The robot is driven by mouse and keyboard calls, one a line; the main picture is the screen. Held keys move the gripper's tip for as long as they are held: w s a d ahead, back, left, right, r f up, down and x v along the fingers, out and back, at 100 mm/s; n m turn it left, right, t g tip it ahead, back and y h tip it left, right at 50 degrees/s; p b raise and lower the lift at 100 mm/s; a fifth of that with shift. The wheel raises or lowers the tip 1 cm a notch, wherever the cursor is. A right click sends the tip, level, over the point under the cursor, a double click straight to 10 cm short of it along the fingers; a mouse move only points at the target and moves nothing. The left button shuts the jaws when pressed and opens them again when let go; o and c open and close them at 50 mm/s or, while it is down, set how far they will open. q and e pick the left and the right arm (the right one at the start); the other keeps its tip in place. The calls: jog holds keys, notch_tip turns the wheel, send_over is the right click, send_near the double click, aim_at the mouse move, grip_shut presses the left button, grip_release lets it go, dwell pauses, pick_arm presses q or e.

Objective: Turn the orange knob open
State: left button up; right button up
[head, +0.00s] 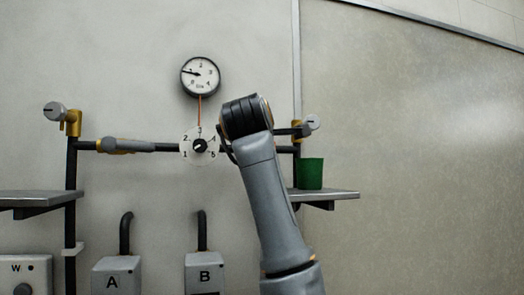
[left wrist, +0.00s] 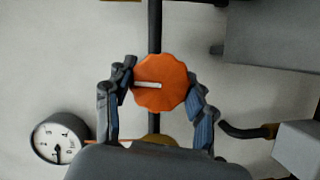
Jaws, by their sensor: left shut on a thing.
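The orange knob (left wrist: 160,83) shows in the left wrist view, scalloped and round, with a white bar from near its middle to its left edge. The bar lies across the dark pipe (left wrist: 155,25), which runs upright in that view. My left gripper (left wrist: 161,78) is shut on the knob, one finger at each side. In the head view my left arm covers the knob and most of the gripper. A white dial (head: 199,146) numbered 1 to 5, with a black centre, sits on the pipe just left of my wrist.
A round gauge (head: 200,76) hangs above the dial. A grey-handled valve (head: 125,146) lies along the pipe at left. A green cup (head: 310,173) stands on the right shelf (head: 335,194). Boxes A (head: 115,275) and B (head: 205,272) are below. The right wall is clear.

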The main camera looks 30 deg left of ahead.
pick_arm(q)
jog(key=shift+w+f+n, duration=0.1)
jog(key=shift+f+n, duration=0.2)
jog(key=shift+n, duration=0.1)
jog(key=shift+t, duration=0.3)
jog(key=o, duration=1.2)
jog(key=shift+c, duration=0.2)
jog(key=shift+o, duration=0.2)
jog(key=shift+d+r, duration=0.1)
jog(key=shift+r, duration=0.05)
jog(key=shift+r, duration=0.1)
jog(key=v, duration=1.2)
